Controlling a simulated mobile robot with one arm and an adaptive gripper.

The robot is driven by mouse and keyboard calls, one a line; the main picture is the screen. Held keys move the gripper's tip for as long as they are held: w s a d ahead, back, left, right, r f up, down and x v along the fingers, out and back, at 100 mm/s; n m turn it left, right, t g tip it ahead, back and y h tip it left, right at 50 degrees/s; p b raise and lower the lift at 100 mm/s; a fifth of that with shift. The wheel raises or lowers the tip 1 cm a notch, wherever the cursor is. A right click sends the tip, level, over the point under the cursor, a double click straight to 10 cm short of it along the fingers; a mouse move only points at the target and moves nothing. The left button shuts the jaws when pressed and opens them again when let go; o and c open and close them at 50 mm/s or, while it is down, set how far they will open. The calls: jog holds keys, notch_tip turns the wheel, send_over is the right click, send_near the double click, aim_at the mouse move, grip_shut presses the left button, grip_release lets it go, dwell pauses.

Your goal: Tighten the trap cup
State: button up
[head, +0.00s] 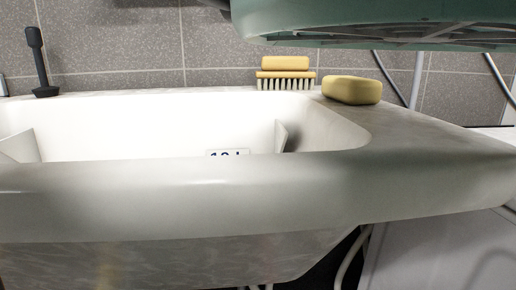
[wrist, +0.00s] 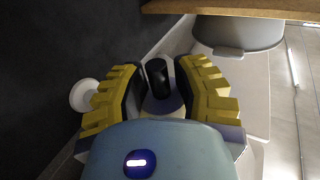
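In the wrist view, my gripper (wrist: 160,88) shows two yellow ribbed fingers with dark inner pads, spread apart. A short black cylinder (wrist: 159,73) stands between the fingertips. A pale greyish-violet round part (wrist: 165,105) lies below it in the picture, also between the fingers. I cannot tell which of these is the trap cup, or whether the pads touch either part. In the head view, a white sink (head: 150,195) fills the foreground. The space under it is mostly hidden, and neither my gripper nor the trap cup shows there.
A yellow brush (head: 286,78) and a yellow sponge or soap (head: 352,90) lie on the sink's rim. A black-handled tool (head: 38,62) stands at back left. The wrist view shows a white round part (wrist: 84,96), a grey rounded container (wrist: 238,34) and a brown edge (wrist: 215,8).

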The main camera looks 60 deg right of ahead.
jog(key=shift+o, duration=1.1)
jog(key=shift+d, duration=0.15)
jog(key=shift+s, duration=0.1)
jog(key=v, duration=1.1)
jog(key=shift+s, duration=0.25)
jog(key=shift+s, duration=0.1)
jog(key=shift+r, duration=0.1)
